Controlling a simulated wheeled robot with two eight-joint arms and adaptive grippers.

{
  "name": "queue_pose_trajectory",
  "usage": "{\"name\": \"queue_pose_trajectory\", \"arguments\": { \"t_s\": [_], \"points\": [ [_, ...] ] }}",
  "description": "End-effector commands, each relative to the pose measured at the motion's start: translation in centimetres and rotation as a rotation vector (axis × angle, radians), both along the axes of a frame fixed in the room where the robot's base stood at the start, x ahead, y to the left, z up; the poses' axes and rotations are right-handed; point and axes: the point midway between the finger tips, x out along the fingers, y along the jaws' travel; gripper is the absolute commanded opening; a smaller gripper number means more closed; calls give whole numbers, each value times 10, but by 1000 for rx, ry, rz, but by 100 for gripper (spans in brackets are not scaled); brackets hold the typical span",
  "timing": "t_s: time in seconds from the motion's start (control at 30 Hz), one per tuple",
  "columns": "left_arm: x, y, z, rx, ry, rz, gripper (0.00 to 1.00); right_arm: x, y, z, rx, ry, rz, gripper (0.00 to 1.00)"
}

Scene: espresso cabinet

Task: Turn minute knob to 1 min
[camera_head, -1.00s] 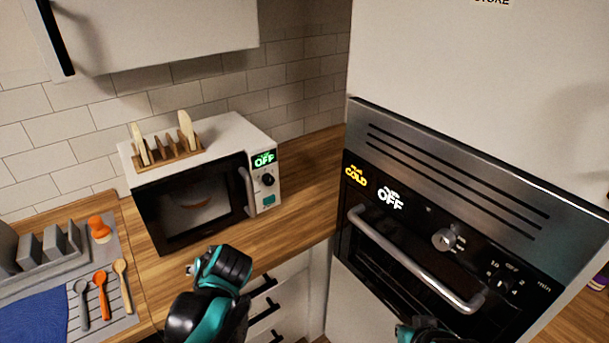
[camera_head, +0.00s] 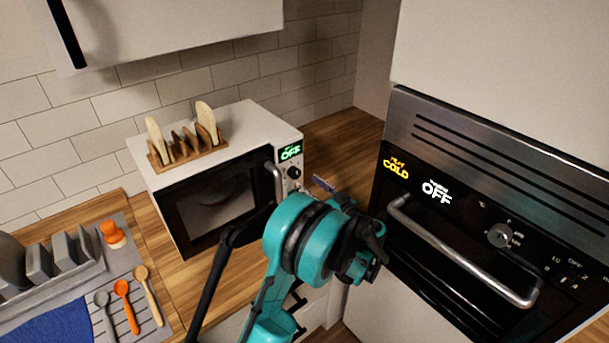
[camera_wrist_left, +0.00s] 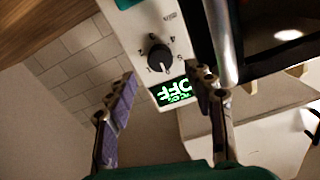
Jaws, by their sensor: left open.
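The microwave (camera_head: 225,195) has a black round knob (camera_head: 294,172) below its green OFF display (camera_head: 290,152). In the left wrist view, this knob (camera_wrist_left: 160,58) is ringed by small numbers and has a pale pointer line, aimed toward the display (camera_wrist_left: 172,92). My left gripper (camera_head: 340,205) is in front of the microwave's right side. In the left wrist view, its open, empty fingers (camera_wrist_left: 165,78) stand either side of the display, with the knob beyond, apart from them. My right gripper is out of view.
The microwave handle (camera_head: 274,182) is just left of the knob. The oven handle (camera_head: 460,250) sticks out at right. A toast rack (camera_head: 188,150) stands on the microwave. Spoons (camera_head: 125,305) lie on the drainer at left. Counter is clear between microwave and oven.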

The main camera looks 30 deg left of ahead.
Motion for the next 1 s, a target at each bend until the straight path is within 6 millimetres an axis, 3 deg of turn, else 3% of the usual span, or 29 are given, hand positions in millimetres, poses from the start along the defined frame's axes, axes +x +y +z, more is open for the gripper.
{"name": "queue_pose_trajectory", "arguments": {
  "t_s": [0.3, 0.67, 0.7, 0.87, 0.9, 1.0],
  "points": [
    [18, 45, -1, -1, 2, 1, 53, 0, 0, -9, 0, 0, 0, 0],
    [22, 53, 0, -1, 3, -1, 53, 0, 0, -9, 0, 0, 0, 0],
    [22, 53, 0, -1, 3, -1, 50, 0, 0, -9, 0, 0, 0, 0],
    [22, 53, 0, -1, 3, -1, 8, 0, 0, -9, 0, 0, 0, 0],
    [22, 53, 0, -1, 3, -1, 3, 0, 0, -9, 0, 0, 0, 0],
    [22, 53, 0, -1, 3, -1, 3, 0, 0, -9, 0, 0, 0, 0]
  ]
}}
